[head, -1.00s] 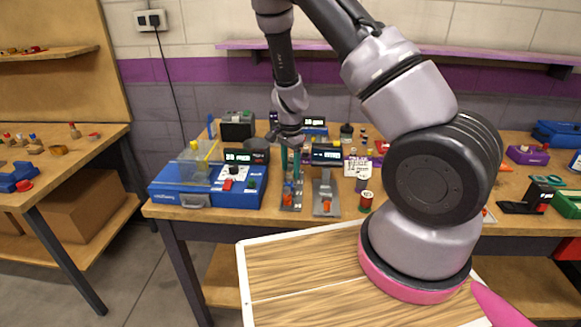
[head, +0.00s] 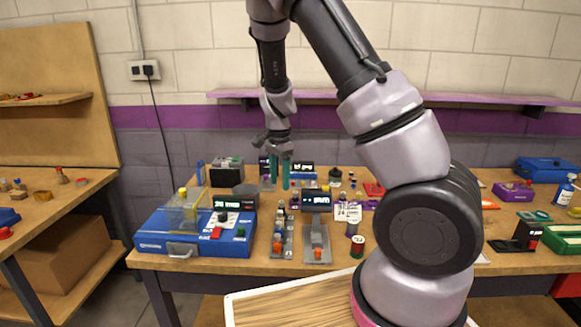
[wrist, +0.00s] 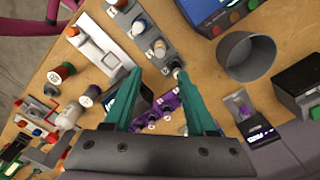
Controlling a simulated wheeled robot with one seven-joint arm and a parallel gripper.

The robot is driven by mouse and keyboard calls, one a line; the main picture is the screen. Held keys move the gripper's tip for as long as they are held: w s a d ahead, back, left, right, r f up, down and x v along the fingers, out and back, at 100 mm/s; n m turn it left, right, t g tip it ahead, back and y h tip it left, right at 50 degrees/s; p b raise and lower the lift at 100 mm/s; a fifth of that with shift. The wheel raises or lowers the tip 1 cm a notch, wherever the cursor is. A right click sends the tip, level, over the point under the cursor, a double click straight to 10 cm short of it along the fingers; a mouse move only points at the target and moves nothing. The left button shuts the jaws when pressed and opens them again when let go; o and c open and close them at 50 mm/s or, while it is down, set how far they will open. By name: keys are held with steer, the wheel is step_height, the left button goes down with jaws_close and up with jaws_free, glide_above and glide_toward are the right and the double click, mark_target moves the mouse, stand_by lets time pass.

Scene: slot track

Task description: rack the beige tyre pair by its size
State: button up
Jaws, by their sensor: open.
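My gripper (head: 279,178) is open and empty, its teal fingers pointing down above the bench. In the wrist view its fingertips (wrist: 155,71) straddle free space over a grey rack and a purple numbered strip. A small beige cylinder (wrist: 158,48) stands in the grey rack (wrist: 127,19), beside a blue and white one; it may be the beige tyre pair, but I cannot tell for sure. The grey rack also shows in the head view (head: 288,252). The purple strip (wrist: 166,108) has white labels and lies beyond the fingers; its numbers are too small to read.
A blue case (head: 160,243) with a clear cover and a dark grey cup (wrist: 247,57) stand left of the racks. A grey plate with an orange piece (head: 317,254), a red and green spool (head: 357,246) and a small sign (head: 348,211) stand to the right.

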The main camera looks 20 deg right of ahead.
steer(key=s+d+r+n+t+y, duration=0.15)
steer(key=s+r, duration=0.25)
steer(key=r, duration=0.6)
steer(key=s+d+r+n+t+y, duration=0.15)
steer(key=s+r, duration=0.25)
steer(key=r, duration=0.6)
steer(key=s+d+r+n+t, duration=0.1)
steer(key=s+r+n+t, duration=0.1)
steer(key=s+r, duration=0.3)
steer(key=s+d+r+n+t+h, duration=0.1)
steer(key=s+r+n+t, duration=0.1)
steer(key=s+r, duration=0.3)
steer(key=s+n, duration=0.1)
steer(key=s, duration=0.3)
steer(key=shift+s+d, duration=0.2)
steer(key=shift+d, duration=0.2)
steer(key=shift+c, duration=0.6)
steer(key=shift+d, duration=0.1)
